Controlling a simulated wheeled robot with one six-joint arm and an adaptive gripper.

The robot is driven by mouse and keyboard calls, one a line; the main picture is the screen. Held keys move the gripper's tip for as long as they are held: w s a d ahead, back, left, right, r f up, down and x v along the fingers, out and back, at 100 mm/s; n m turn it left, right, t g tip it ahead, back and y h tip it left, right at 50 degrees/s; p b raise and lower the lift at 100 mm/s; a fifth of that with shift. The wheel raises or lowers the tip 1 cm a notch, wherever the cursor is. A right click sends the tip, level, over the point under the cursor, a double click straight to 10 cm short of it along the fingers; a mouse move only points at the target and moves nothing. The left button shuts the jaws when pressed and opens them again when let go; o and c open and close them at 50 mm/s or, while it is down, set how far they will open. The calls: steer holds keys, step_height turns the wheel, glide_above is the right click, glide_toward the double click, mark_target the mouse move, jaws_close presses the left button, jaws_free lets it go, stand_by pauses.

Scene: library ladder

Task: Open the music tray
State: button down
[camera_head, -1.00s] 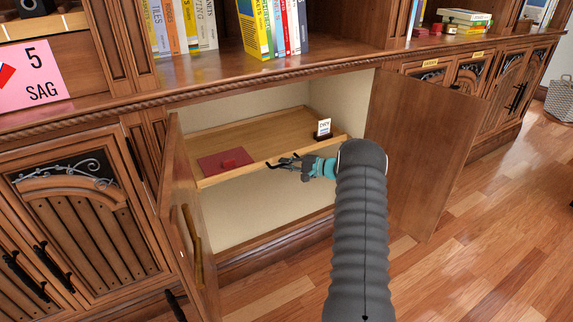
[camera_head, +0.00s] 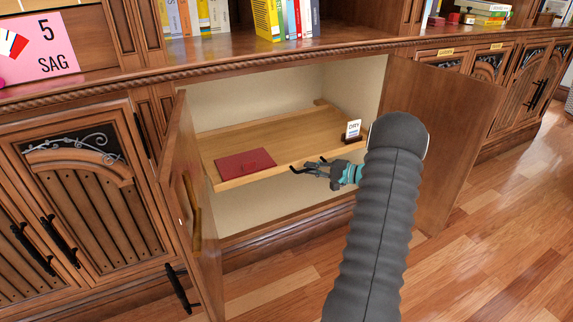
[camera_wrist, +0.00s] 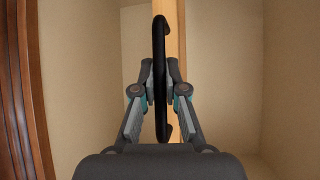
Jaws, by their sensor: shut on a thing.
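The music tray (camera_head: 285,135) is a flat wooden pull-out shelf inside the open cabinet. Its front edge stands out toward me, near the cabinet's opening. A black bar handle (camera_wrist: 160,75) on the tray's front edge (camera_wrist: 178,45) runs upright in the wrist view. My gripper (camera_head: 312,169) is at the front edge, right of its middle. In the wrist view my gripper (camera_wrist: 160,92) has one finger on each side of the handle, shut on it. A dark red folder (camera_head: 244,164) and a small white card in a dark stand (camera_head: 353,130) sit on the tray.
The left cabinet door (camera_head: 190,190) and the right cabinet door (camera_head: 440,145) stand open on either side of the tray. My arm passes in front of the right door. Books (camera_head: 285,20) stand on the shelf above. The wooden floor (camera_head: 470,260) at right is clear.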

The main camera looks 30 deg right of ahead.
steer(key=s+b, duration=0.3)
steer(key=s, duration=1.1)
steer(key=shift+s+a+b, duration=0.3)
steer(key=shift+a+b, duration=0.1)
steer(key=shift+a, duration=0.05)
steer(key=c, duration=1.2)
jaws_free()
steer(key=v, duration=1.2)
